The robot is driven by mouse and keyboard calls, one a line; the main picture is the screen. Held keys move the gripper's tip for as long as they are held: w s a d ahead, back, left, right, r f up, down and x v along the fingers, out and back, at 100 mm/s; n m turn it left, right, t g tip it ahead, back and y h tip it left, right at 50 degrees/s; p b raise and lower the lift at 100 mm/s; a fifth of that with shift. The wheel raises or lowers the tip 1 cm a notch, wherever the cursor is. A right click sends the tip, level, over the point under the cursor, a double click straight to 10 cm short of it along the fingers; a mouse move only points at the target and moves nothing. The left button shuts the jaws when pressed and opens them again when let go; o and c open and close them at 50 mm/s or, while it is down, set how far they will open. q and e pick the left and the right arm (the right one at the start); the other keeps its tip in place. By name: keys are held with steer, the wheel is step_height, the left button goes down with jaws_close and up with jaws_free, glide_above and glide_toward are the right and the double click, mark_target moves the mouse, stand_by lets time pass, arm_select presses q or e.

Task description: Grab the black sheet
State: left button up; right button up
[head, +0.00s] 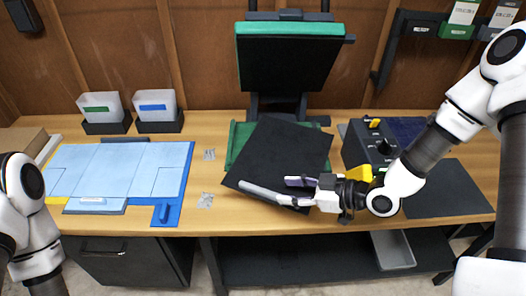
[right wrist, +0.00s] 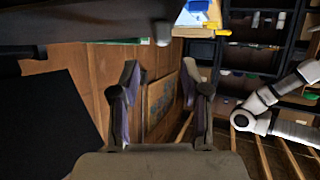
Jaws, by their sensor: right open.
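A black sheet (head: 285,145) lies slightly turned over the green lower plate (head: 236,140) of a press, its front edge reaching past the plate toward the table front. My right gripper (head: 268,187) is at the sheet's front right part, fingers apart, pointing left. One finger overlaps the sheet's front edge in the head view; I cannot tell whether it touches. In the right wrist view the open fingers (right wrist: 160,88) have nothing visible between them. A dark flat shape is at left there; I cannot tell if it is the sheet. My left arm shows at the left, its gripper out of frame.
The press's raised upper plate (head: 289,60) stands behind the sheet. A control box (head: 372,150) is close right of it. Another dark flat piece (head: 445,188) lies at the right. A blue board (head: 185,180) with light blue panels and two bins (head: 155,108) are at left.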

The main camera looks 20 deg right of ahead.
mark_target(266, 191)
steer(key=shift+w+a+f, duration=0.1)
steer(key=shift+a, duration=0.1)
steer(key=shift+d+f, duration=0.15)
steer(key=p+x, duration=0.1)
steer(key=x, duration=0.4)
steer(key=shift+a, duration=0.25)
steer(key=shift+w+a+f, duration=0.15)
steer(key=shift+a+f, duration=0.1)
arm_select(q)
steer(key=shift+s+d+r, duration=0.2)
steer(key=shift+r, duration=0.2)
steer(key=shift+s+d+r, duration=0.15)
steer(key=shift+s+r, duration=0.05)
steer(key=shift+r, duration=0.2)
arm_select(e)
steer(key=shift+c, duration=0.4)
jaws_close()
